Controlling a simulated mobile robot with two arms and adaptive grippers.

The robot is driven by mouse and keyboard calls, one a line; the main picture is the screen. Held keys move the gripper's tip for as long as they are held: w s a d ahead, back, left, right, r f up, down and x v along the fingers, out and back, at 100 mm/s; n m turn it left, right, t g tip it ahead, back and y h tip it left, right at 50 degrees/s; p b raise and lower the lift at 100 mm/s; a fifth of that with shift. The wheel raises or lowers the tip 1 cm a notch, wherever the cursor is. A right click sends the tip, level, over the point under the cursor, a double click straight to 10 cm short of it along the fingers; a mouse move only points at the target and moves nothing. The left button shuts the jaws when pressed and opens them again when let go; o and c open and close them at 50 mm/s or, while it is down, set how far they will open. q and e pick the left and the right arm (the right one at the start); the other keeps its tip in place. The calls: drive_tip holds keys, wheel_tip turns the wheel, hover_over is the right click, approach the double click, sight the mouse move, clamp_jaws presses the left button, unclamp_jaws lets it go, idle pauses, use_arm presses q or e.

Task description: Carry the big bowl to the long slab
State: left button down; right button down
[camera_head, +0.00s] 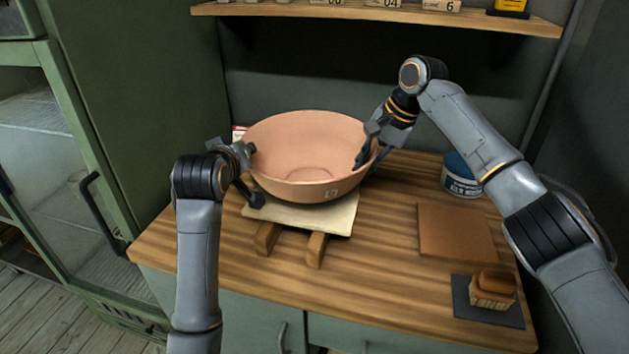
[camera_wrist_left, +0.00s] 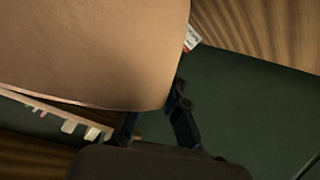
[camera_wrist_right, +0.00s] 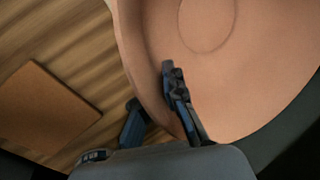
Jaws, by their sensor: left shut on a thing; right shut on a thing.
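The big bowl (camera_head: 308,150) is wide and terracotta pink, and it is upright above a pale slab (camera_head: 310,217) that rests on wooden blocks. I cannot tell whether the bowl touches the slab. My left gripper (camera_head: 248,172) is shut on the bowl's left wall; the wall also fills much of the left wrist view (camera_wrist_left: 90,50). My right gripper (camera_head: 367,146) is shut on the bowl's right rim, with one finger inside the bowl, as the right wrist view (camera_wrist_right: 230,70) also shows. Which piece is the long slab is not clear.
A flat brown square board (camera_head: 457,232) lies right of the bowl. A blue tub (camera_head: 461,175) stands behind it. A small brush-like block (camera_head: 493,288) sits on a dark tile at the front right. A shelf (camera_head: 400,14) hangs above. A green cabinet is at left.

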use_arm(q)
drive_tip(key=shift+a+f, duration=0.1)
drive_tip(key=shift+a, duration=0.05)
use_arm(e)
drive_tip(key=shift+w+d+f, duration=0.15)
drive_tip(key=shift+d+f, duration=0.1)
drive_tip(key=shift+d, duration=0.05)
use_arm(q)
drive_tip(key=c, duration=1.7)
unclamp_jaws()
drive_tip(key=shift+f, duration=0.15)
drive_tip(key=shift+c, duration=0.2)
use_arm(e)
drive_tip(key=c, duration=1.7)
unclamp_jaws()
drive_tip(key=shift+f, duration=0.1)
drive_tip(key=shift+c, duration=0.2)
use_arm(q)
drive_tip(key=o, duration=0.3)
drive_tip(key=shift+s, duration=0.1)
use_arm(e)
drive_tip(key=o, duration=0.3)
use_arm(q)
drive_tip(key=shift+s, duration=0.1)
use_arm(e)
drive_tip(key=shift+s+a+r, duration=0.1)
drive_tip(key=shift+s+r, duration=0.1)
drive_tip(key=shift+s, duration=0.05)
